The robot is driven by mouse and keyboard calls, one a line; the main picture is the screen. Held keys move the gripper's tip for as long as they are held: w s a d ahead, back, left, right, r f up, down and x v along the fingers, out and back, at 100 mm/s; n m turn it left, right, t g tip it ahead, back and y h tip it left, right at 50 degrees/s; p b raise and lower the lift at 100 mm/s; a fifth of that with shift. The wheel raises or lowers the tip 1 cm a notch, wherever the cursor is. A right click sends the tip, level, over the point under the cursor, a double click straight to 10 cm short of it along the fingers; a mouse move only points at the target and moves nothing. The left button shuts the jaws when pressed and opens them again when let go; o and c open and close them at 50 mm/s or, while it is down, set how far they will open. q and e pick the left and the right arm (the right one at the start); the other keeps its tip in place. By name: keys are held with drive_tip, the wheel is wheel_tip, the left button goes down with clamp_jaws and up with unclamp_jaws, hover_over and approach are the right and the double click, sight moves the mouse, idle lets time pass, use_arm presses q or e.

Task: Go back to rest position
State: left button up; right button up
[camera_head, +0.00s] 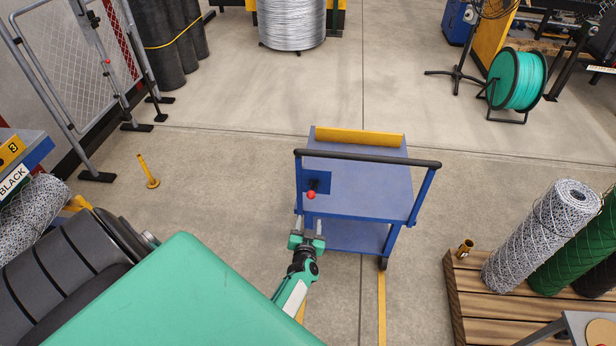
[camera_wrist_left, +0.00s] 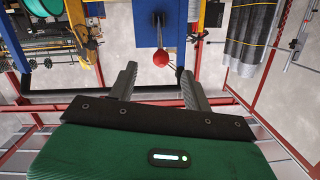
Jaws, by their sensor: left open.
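My left gripper (camera_head: 309,224) is open and empty, just in front of the blue cart (camera_head: 362,183). Its two fingers point toward a lever with a red ball knob (camera_head: 311,195) on a blue plate at the cart's left side. In the left wrist view, the open fingers (camera_wrist_left: 158,74) show with the red knob (camera_wrist_left: 160,57) just ahead, near the gap between their tips. The knob looks apart from the fingers, though the exact distance is hard to tell. My right gripper is not in view.
The cart has a black push handle (camera_head: 367,158). A wooden pallet (camera_head: 486,311) with mesh rolls stands at the right. The floor behind the cart is mostly clear.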

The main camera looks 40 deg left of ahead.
use_arm(q)
drive_tip(key=s+d+f+m+g+h+b, duration=0.1)
drive_tip(key=s+d+f+m+h, duration=0.2)
drive_tip(key=s+f, duration=0.4)
drive_tip(key=s+d+f+g+h+b, duration=0.15)
drive_tip(key=s+d+f, duration=0.3)
drive_tip(key=f, duration=0.45)
drive_tip(key=s+d+f+m+g+h+b, duration=0.1)
drive_tip(key=s+d+f+m+g+h, duration=0.15)
drive_tip(key=s+d+f, duration=0.45)
drive_tip(key=s+f+g+b, duration=0.1)
drive_tip(key=s+f, duration=0.4)
drive_tip(key=s, duration=0.5)
drive_tip(key=s+f+g+h, duration=0.1)
drive_tip(key=s+f+g, duration=0.3)
drive_tip(key=s, duration=0.6)
drive_tip(key=s+f+m+g+b, duration=0.1)
drive_tip(key=s+f+g, duration=0.1)
drive_tip(key=s+f, duration=0.4)
drive_tip(key=s, duration=0.4)
drive_tip(key=shift+s+a+f+g+h+b, duration=0.2)
drive_tip(key=shift+a+f+g+h+b, duration=0.1)
drive_tip(key=shift+f+h+b, duration=0.1)
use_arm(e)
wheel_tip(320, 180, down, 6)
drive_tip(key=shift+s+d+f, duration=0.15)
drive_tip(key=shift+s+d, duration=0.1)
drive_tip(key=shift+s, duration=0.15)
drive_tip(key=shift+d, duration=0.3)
